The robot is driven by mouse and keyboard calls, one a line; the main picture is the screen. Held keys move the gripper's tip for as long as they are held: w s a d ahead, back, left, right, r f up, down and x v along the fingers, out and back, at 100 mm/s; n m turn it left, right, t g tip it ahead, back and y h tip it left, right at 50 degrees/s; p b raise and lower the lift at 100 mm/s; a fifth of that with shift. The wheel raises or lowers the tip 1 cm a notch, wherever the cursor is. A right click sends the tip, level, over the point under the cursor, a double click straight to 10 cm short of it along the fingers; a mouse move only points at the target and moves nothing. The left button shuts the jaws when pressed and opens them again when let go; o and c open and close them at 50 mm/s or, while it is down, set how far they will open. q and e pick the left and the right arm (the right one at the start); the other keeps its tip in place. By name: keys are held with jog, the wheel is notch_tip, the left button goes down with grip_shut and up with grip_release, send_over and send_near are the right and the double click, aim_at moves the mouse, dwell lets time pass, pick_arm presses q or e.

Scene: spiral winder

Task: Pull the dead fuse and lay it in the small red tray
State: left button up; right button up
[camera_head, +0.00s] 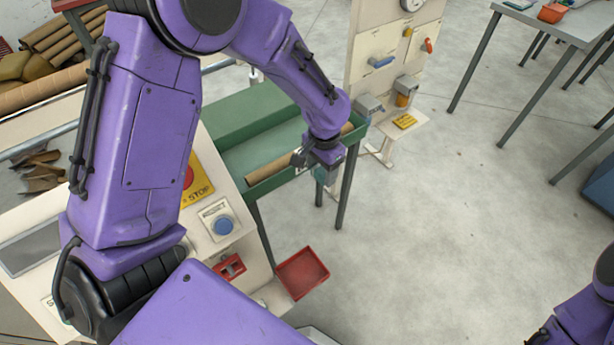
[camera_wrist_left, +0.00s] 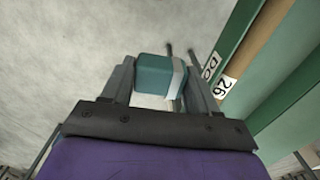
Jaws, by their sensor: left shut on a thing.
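My left gripper (camera_head: 324,170) is shut on a teal block with a pale grey end, which looks like the fuse (camera_wrist_left: 153,74). In the left wrist view it sits between the two grey fingers. In the head view the gripper hangs beside the front end of the green trough, and the fuse is only a small teal patch. The small red tray (camera_head: 302,273) is lower in the head view, beside the cream console, and its floor looks empty. A red fitting (camera_head: 229,267) with dark gaps is on the console's lower front.
The green trough (camera_head: 262,115) holds a brown tube (camera_head: 272,172); its labelled edge is close to the gripper. The console bears a stop button (camera_head: 188,178) and a blue knob (camera_head: 223,225). A cream panel (camera_head: 366,40) stands behind. Open floor lies right of the tray.

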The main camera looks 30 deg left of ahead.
pick_arm(q)
jog(key=s+f+m+b, duration=0.4)
jog(key=f+m+b, duration=0.1)
jog(key=f, duration=0.7)
jog(key=s+f+m+b, duration=0.4)
jog(key=f+m+b, duration=0.1)
jog(key=f, duration=0.7)
jog(key=s+f+m+b, duration=0.5)
jog(key=f+m+b, duration=0.1)
jog(key=f, duration=0.6)
jog(key=shift+f+m, duration=0.25)
jog(key=shift+m, duration=0.25)
jog(key=shift+r, duration=0.15)
jog(key=o, duration=1.2)
notch_tip(320, 180, up, 10)
jog(key=p, duration=0.3)
jog(key=shift+r, duration=0.25)
